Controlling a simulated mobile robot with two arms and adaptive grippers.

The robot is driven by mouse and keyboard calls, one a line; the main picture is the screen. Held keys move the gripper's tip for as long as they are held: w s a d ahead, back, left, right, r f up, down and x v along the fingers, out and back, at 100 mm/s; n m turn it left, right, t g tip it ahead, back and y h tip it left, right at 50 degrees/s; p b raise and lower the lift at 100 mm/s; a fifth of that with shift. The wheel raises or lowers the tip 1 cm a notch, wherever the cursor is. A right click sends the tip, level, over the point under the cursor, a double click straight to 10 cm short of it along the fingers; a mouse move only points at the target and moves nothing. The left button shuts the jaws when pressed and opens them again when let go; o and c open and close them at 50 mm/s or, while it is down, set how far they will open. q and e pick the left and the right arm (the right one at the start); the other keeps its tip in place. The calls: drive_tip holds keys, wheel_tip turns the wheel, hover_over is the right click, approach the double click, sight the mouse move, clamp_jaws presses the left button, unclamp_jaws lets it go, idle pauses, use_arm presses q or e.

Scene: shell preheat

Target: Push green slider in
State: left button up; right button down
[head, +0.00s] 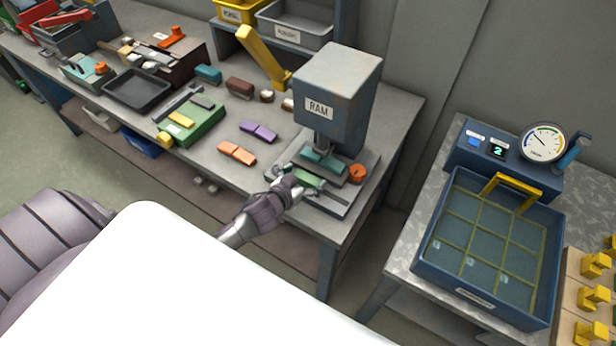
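The green slider (309,179) lies on the base plate (325,202) of the press labelled RAM (337,98), at the front of the press. My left gripper (293,184) is at the left end of the slider, very close to it or touching it. I cannot tell whether there is contact. Its fingers are small here and partly hidden by the hand, so their opening does not show clearly. A teal block (325,160) sits under the ram, just behind the slider. My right gripper is not in view.
An orange knob (356,172) stands right of the slider. A yellow lever (262,57) rises left of the press. Orange (237,153) and purple (258,131) pieces lie to the left on the bench. A blue gridded tank (487,245) stands on the right table, beyond a gap.

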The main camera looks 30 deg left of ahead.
use_arm(q)
drive_tip(key=shift+s, duration=0.15)
drive_tip(key=shift+s+r, duration=0.1)
drive_tip(key=shift+s, duration=0.1)
drive_tip(key=v, duration=1.1)
drive_tip(key=shift+s, duration=0.15)
drive_tip(key=shift+r, duration=0.15)
